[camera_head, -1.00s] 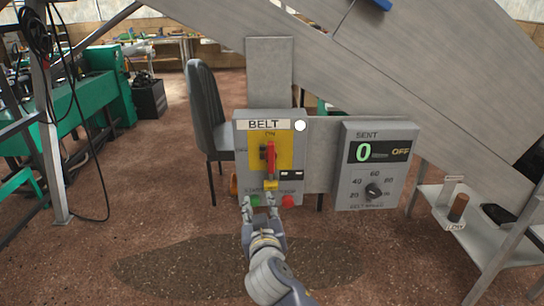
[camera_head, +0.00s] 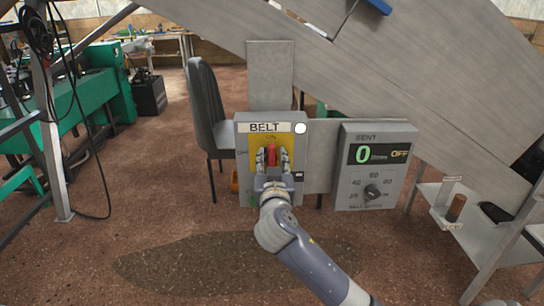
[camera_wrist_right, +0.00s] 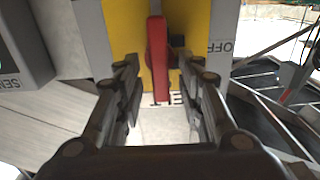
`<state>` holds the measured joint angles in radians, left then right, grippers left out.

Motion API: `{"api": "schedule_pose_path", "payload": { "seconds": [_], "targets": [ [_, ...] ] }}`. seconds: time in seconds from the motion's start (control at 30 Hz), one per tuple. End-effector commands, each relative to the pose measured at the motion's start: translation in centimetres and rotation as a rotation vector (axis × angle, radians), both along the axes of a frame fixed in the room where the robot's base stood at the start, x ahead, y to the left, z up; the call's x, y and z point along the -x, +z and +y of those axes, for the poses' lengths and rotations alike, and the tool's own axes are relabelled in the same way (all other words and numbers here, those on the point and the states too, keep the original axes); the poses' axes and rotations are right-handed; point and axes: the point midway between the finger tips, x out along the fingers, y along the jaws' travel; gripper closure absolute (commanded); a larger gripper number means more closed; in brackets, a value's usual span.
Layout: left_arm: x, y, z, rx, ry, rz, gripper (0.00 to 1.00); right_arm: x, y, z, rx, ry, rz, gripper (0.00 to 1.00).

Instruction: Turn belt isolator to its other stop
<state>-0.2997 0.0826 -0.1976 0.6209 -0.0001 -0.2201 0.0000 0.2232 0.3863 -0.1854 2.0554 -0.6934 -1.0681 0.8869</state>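The belt isolator is a red handle (camera_head: 272,154) on a yellow plate (camera_head: 285,141) of the grey BELT box (camera_head: 242,165). ON is printed above it and OFF to its left. The handle stands upright. My right gripper (camera_head: 272,160) is in front of the box, with one finger on each side of the handle. In the right wrist view the red handle (camera_wrist_right: 157,52) shows between the open fingers (camera_wrist_right: 160,78), with a visible gap on both sides. The gripper hides the lower part of the box, including most of its buttons. My left gripper is not in view.
A grey speed box (camera_head: 347,190) with a dial and a display reading 0 and OFF is close on the right. A chair (camera_head: 205,110) stands behind on the left. A sloping metal conveyor side (camera_head: 420,90) hangs above. A shelf (camera_head: 475,230) is at the right.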

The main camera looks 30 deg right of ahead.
Motion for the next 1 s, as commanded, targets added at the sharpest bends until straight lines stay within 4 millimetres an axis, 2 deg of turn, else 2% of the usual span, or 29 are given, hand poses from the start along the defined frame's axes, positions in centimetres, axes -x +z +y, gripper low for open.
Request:
{"api": "schedule_pose_path", "payload": {
  "seconds": [0.13,0.4,0.43,0.57,1.0],
  "targets": [
    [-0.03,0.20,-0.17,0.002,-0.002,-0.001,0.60,-0.66,0.03,-0.40,0.001,0.001,0.001,0.65],
    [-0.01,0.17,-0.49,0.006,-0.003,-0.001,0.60,-0.75,-0.05,-0.46,0.000,0.001,0.000,0.65],
    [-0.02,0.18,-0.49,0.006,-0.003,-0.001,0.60,-0.75,-0.04,-0.45,0.000,0.001,0.000,0.70],
    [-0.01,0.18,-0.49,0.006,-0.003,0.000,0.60,-0.74,-0.04,-0.46,-0.001,0.001,0.001,0.99],
    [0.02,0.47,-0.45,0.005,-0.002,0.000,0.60,-0.76,0.00,-0.40,0.038,0.000,0.026,1.00]
  ]
}}
